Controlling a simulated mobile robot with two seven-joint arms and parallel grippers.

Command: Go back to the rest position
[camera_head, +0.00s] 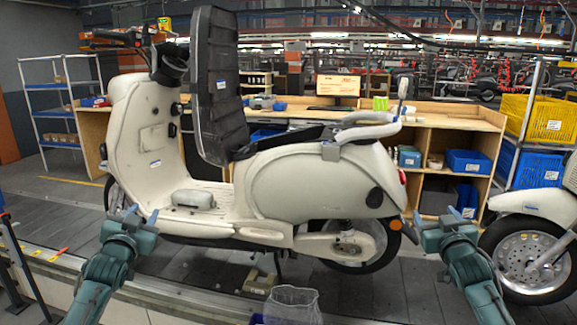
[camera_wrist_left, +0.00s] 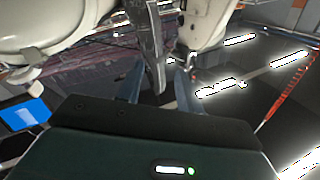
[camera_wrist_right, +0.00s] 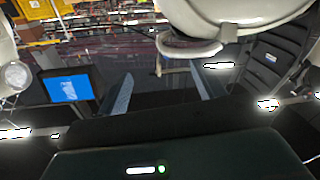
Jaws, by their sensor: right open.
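My left gripper (camera_head: 141,214) is in the lower left of the head view, in front of the white scooter's front end. Its fingers stand apart in the left wrist view (camera_wrist_left: 158,88), and I see nothing held between them. My right gripper (camera_head: 437,215) is in the lower right of the head view, near the scooter's rear end. Its fingers are spread and empty in the right wrist view (camera_wrist_right: 163,88). The white scooter (camera_head: 300,190) stands upright on the slat conveyor (camera_head: 215,262), its dark seat (camera_head: 218,90) raised. Both grippers appear apart from it.
A second white scooter (camera_head: 535,205) stands at the right, close to my right arm. A clear bag or bin liner (camera_head: 292,305) is at the bottom middle. Behind are a wooden workbench (camera_head: 440,115), a shelf rack (camera_head: 62,110), and yellow (camera_head: 550,120) and blue crates (camera_head: 530,165).

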